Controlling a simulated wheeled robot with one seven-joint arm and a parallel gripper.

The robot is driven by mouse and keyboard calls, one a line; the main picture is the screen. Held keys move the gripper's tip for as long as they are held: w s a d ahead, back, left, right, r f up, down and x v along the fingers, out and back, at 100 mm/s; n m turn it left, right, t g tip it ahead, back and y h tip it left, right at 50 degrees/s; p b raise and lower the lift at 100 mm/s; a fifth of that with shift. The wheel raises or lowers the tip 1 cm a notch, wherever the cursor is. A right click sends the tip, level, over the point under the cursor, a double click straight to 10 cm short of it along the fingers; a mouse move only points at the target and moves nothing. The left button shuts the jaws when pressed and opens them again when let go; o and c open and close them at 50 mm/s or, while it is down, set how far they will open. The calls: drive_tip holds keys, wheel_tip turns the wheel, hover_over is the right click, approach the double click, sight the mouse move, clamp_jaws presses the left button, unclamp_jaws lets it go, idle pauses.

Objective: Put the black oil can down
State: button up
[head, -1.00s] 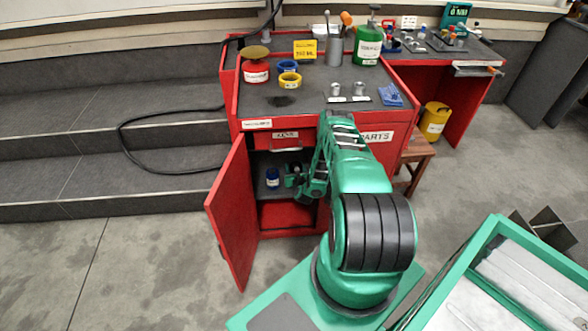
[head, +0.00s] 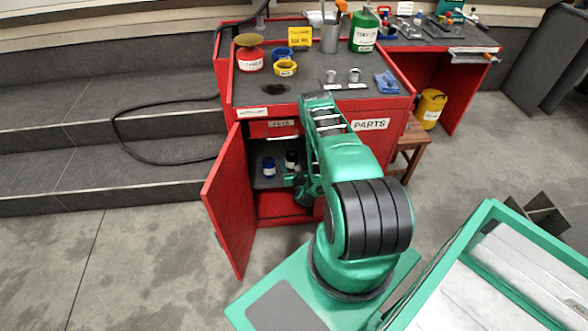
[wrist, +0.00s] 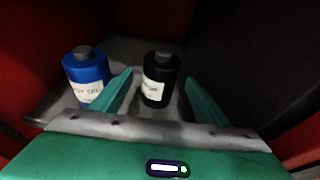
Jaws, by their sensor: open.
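The black oil can (wrist: 159,78) stands upright on a grey shelf (wrist: 125,48) inside the red cabinet, with a white label on its front. It also shows small in the head view (head: 291,159). My gripper (wrist: 158,78) is open, with one green finger on each side of the black can. A gap shows between the can and each finger. A blue oil can (wrist: 86,74) stands upright just left of the left finger and also shows in the head view (head: 269,167).
The cabinet door (head: 229,203) stands open on the left. The cabinet's red side wall (wrist: 35,45) is close on the left in the wrist view. The cabinet top (head: 302,92) above carries a red tin, rings and small metal parts.

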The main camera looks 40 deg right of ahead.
drive_tip(key=shift+v, duration=1.45)
